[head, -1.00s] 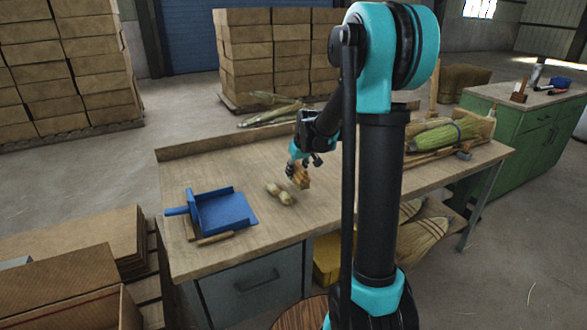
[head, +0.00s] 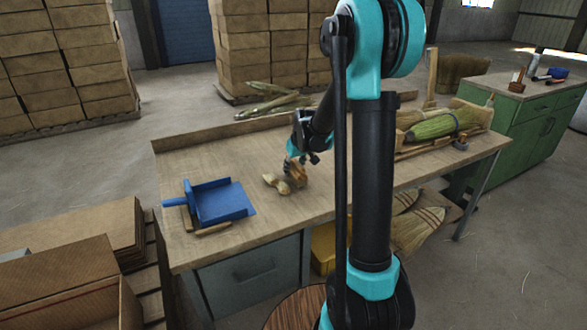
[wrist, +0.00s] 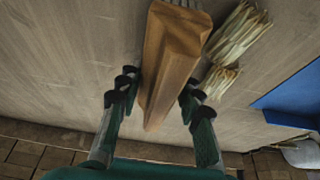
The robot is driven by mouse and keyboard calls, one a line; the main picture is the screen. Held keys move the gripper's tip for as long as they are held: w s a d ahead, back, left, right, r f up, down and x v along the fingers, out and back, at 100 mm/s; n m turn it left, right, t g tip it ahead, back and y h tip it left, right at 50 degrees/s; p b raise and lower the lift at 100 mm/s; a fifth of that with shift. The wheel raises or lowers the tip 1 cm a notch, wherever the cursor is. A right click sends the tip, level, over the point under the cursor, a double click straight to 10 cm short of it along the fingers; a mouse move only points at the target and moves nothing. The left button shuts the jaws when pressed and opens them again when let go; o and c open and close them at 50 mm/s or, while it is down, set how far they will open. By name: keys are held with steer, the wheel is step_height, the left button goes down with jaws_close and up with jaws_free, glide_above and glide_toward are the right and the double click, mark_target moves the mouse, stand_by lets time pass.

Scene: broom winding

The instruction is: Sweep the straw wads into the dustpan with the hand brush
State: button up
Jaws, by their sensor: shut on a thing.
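My gripper (head: 297,162) is shut on the wooden hand brush (wrist: 172,62), with fingers on both sides of its block in the wrist view. In the head view the brush (head: 297,176) is low over the workbench, just right of the straw wads (head: 272,182). Pale bristle tips show at the top edge of the wrist view. Two bundles of straw (wrist: 238,32) lie beside the brush there. Whether the bristles touch the bench or wads is unclear. The blue dustpan (head: 222,202) lies to the left on the bench, and its edge shows in the wrist view (wrist: 292,100).
Wooden strips (head: 213,229) lie at the dustpan's front and left edges. The workbench (head: 200,158) has a raised back board. A green-straw broom (head: 440,125) lies in a wooden holder on the right. Bare bench top separates the wads from the dustpan.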

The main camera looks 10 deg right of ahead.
steer(key=shift+f, duration=0.65)
stand_by(0.3)
steer(key=shift+r, duration=0.15)
steer(key=shift+a, duration=0.15)
stand_by(0.3)
steer(key=shift+s+a, duration=0.7)
steer(key=shift+a, duration=1.4)
steer(key=shift+s+a, duration=0.7)
steer(key=shift+a, duration=1.4)
steer(key=shift+s+a, duration=0.7)
steer(key=shift+a, duration=1.4)
steer(key=shift+s+a, duration=0.1)
steer(key=shift+a, duration=0.15)
steer(key=shift+s+a, duration=0.1)
steer(key=shift+a, duration=0.25)
steer(key=shift+s+a, duration=0.15)
steer(key=shift+a, duration=0.25)
steer(key=shift+s+a+r, duration=0.1)
steer(key=shift+a, duration=0.3)
